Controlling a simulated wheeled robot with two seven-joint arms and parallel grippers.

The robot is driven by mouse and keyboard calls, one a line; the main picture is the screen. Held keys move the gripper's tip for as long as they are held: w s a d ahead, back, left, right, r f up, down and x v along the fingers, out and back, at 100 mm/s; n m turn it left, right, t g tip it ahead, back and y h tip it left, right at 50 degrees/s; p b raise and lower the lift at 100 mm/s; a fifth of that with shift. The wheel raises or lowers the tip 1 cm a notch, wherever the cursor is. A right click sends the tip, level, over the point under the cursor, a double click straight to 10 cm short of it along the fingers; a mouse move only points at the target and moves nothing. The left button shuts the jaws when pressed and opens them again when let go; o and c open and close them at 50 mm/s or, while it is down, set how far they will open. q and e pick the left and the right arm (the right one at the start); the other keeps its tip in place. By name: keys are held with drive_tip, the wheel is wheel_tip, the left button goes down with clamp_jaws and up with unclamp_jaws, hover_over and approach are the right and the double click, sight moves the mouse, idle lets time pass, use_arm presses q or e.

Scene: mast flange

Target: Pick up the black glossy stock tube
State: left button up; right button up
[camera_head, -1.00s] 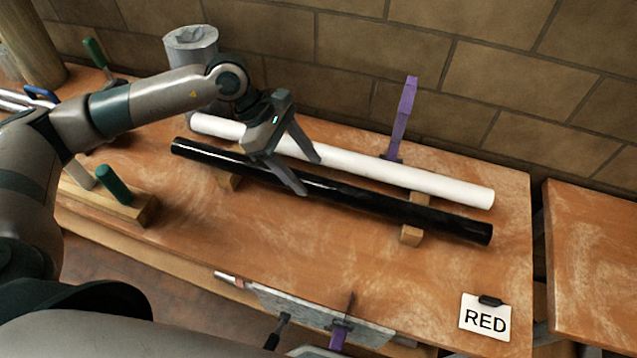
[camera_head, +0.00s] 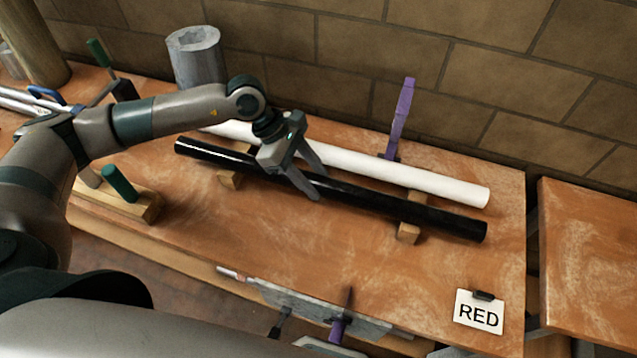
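The black glossy tube (camera_head: 400,210) lies on two wooden blocks on the workbench, slanting from upper left to lower right. My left gripper (camera_head: 319,184) is down at the tube's middle. One finger is on the near side and the other on the far side, with the tube between them. The fingers are apart; the far fingertip is partly hidden behind the tube, and I cannot tell whether either finger touches it. My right gripper is not in view.
A white tube (camera_head: 400,173) lies close behind, nearly parallel. A purple upright clamp (camera_head: 400,118) and a grey cylinder (camera_head: 195,58) stand at the back. A "RED" card (camera_head: 479,314) is at the front right. A green-handled item (camera_head: 119,184) sits left.

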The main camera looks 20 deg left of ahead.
sight(324, 180)
use_arm(q)
clamp_jaws()
drive_tip(key=shift+r, duration=0.2)
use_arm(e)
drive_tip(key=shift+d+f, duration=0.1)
